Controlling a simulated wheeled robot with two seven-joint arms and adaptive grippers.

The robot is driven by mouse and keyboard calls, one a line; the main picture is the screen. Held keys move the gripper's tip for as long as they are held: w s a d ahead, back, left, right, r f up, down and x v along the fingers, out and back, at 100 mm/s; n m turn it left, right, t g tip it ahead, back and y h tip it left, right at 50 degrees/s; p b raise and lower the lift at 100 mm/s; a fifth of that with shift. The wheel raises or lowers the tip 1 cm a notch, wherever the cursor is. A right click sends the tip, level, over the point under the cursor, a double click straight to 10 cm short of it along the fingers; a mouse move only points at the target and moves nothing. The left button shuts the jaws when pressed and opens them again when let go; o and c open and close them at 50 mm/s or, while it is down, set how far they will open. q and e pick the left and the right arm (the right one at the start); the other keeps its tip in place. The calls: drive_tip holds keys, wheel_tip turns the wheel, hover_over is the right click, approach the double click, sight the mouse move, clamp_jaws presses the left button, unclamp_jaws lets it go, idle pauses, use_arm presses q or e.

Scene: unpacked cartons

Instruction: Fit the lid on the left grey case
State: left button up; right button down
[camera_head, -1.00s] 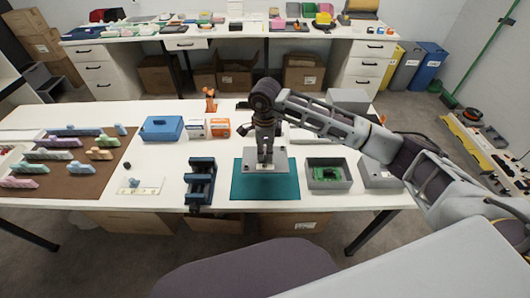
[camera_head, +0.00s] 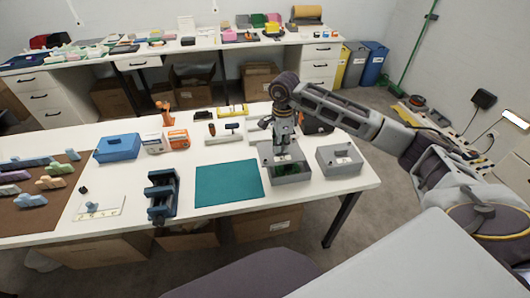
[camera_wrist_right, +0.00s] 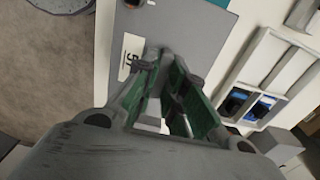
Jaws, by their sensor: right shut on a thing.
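The left grey case (camera_head: 291,180) stands on the table just right of the teal mat, with green showing inside its open top. My right gripper (camera_head: 284,155) is over this case, pointing down, with its fingers shut on the grey lid. The lid (camera_wrist_right: 185,35) shows in the right wrist view as a flat grey plate with a white label, by the fingertips (camera_wrist_right: 168,75). In the head view the lid is small and partly hidden by the gripper. I cannot tell whether it touches the case rim. My left gripper is not in view.
A second grey case (camera_head: 340,161), closed, stands close to the right, near the table edge. The teal mat (camera_head: 229,183) is bare.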

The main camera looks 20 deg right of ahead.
sight(290, 150)
drive_tip(key=d, duration=0.2)
drive_tip(key=s+d, duration=0.1)
drive_tip(key=shift+d+r, duration=0.1)
drive_tip(key=shift+r, duration=0.15)
drive_tip(key=shift+d, duration=0.1)
